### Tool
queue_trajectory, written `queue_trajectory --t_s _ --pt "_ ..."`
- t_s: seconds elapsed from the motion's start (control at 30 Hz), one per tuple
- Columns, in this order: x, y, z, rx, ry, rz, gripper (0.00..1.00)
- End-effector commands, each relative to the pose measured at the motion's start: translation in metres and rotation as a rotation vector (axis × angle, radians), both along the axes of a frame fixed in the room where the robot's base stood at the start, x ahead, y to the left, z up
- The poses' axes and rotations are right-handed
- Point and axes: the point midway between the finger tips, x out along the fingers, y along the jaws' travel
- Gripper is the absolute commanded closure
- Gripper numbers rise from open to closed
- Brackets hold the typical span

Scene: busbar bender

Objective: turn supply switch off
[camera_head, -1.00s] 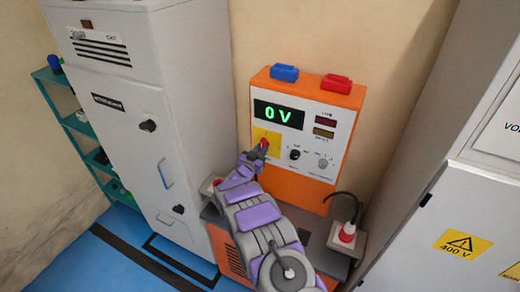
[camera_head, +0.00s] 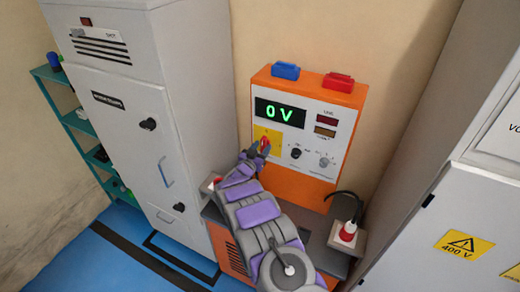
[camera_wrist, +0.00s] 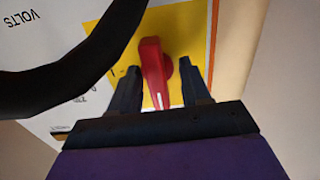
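The supply switch is a red rotary knob (camera_wrist: 155,75) on a yellow plate (camera_wrist: 183,38) on the front of an orange and white supply unit (camera_head: 318,172). In the head view the knob (camera_head: 265,144) is small and partly hidden by my gripper. My gripper (camera_wrist: 163,80) is open, with one dark finger on each side of the red knob. A gap shows between the knob and the right finger; the left finger is close to it, and I cannot tell if it touches.
Blue (camera_head: 285,71) and red (camera_head: 338,82) terminals sit on top of the unit. Grey cabinets flank the unit on the left (camera_head: 120,100) and right (camera_head: 455,215). A dark curved band (camera_wrist: 90,70) crosses the wrist view.

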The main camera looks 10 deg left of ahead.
Motion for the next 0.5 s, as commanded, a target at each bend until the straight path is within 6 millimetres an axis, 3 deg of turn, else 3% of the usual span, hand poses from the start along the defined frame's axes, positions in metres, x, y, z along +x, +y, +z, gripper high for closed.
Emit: queue_trajectory --t_s 0.3,0.5 --pt "-0.005 0.002 0.001 0.002 -0.001 0.000 0.53" --pt "-0.028 0.012 0.001 -0.001 -0.002 0.002 0.53"
